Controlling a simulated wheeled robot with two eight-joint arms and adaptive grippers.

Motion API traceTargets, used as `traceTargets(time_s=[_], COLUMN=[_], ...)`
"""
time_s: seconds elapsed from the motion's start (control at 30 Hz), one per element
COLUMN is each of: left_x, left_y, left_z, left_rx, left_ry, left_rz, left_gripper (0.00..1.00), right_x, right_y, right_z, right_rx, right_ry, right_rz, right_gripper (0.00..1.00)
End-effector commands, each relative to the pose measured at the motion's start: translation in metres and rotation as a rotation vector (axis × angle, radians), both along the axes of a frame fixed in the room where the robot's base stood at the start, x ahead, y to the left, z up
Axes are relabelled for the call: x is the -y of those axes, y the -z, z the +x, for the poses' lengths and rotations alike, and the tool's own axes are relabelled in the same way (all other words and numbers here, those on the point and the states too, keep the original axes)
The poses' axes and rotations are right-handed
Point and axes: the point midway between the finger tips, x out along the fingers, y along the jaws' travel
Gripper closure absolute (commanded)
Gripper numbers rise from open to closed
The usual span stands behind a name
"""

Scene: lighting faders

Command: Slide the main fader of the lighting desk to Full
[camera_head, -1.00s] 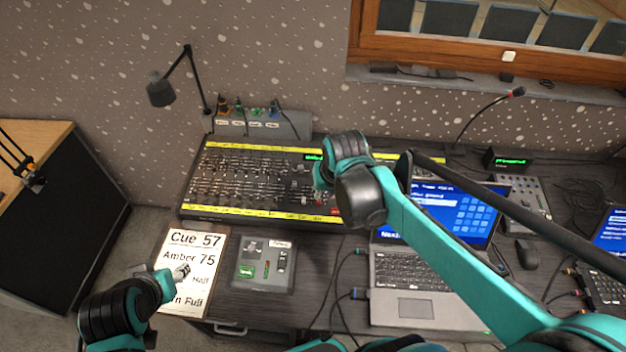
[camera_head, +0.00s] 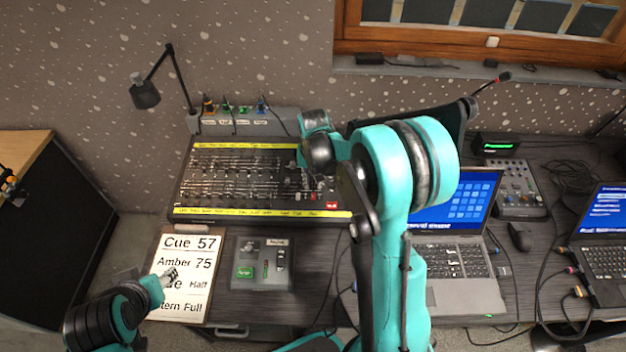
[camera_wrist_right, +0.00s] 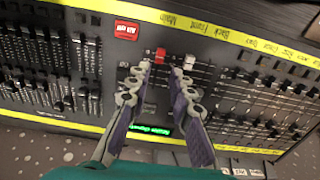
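The lighting desk (camera_head: 178,190) is a black console with yellow label strips and many sliders. In the right wrist view, the red-capped fader (camera_wrist_right: 160,53) lies under the yellow strip (camera_wrist_right: 170,20), near the word "Main". My right gripper (camera_wrist_right: 162,68) is open above the desk. Its two purple-grey fingers stand apart, with the red cap just beyond and between their tips; contact cannot be told. A pale-capped fader (camera_wrist_right: 189,61) is beside the right-hand finger. In the head view, my right gripper (camera_head: 305,183) is small and partly hidden. My left gripper (camera_head: 170,275) is above the cue card.
The cue card (camera_head: 175,310) reads Cue 57, Amber 75, Half and Full, partly covered. A small grey control box (camera_head: 285,282) sits right of it. A red button (camera_wrist_right: 126,30) is near the fader. A laptop (camera_head: 470,295), mouse (camera_head: 519,237) and cables are on the right.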

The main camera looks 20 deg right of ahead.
Motion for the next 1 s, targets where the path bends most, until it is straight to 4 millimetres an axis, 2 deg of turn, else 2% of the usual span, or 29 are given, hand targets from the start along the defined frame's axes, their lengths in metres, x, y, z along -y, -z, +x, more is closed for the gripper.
traceTargets(time_s=[0.03,0.3,0.5,0.9,1.0], left_x=[0.0,0.0,0.0,0.0,0.0], left_y=[0.008,0.034,0.05,0.053,0.053], left_z=[0.0,0.0,0.0,0.0,0.0], left_rx=[0.0,0.0,0.0,0.0,0.0], left_ry=[0.0,0.0,0.0,0.0,0.0], left_rz=[0.0,0.0,0.0,0.0,0.0], left_gripper=[0.53,0.53,0.53,0.53,0.53], right_x=[0.0,0.002,0.002,0.003,0.003], right_y=[0.009,0.044,0.064,0.069,0.069], right_z=[0.001,0.003,0.005,0.006,0.006], right_rx=[0.0,0.001,0.0,0.0,0.0], right_ry=[0.0,0.0,0.0,0.0,-0.001], right_rz=[0.0,0.0,0.0,0.0,0.0], right_gripper=[0.78,0.78,0.78,0.78,1.0])
